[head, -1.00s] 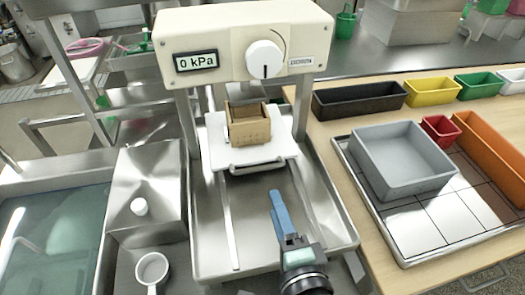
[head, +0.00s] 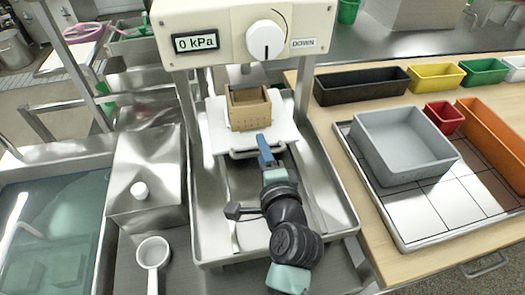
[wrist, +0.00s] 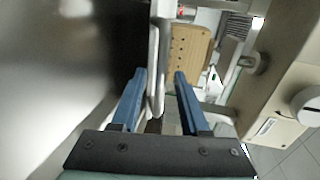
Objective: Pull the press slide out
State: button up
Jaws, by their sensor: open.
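The press slide is a white plate (head: 216,128) under the press head, with a handle bar (head: 240,155) along its front edge. A wooden box (head: 249,116) with small holes sits on the plate and also shows in the wrist view (wrist: 190,50). My gripper (head: 265,146) has its blue fingers at the front edge of the plate, right of the handle's middle. In the wrist view my gripper (wrist: 161,77) is open, and the pale handle bar (wrist: 154,60) runs between the two fingers. I cannot tell whether either finger touches it.
The press head (head: 245,35) reads 0 kPa, with a white knob and a DOWN label. A water basin (head: 45,235) is left; a grey bin (head: 405,150) stands on the right table.

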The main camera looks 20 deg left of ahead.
grip_shut()
dwell(1.4)
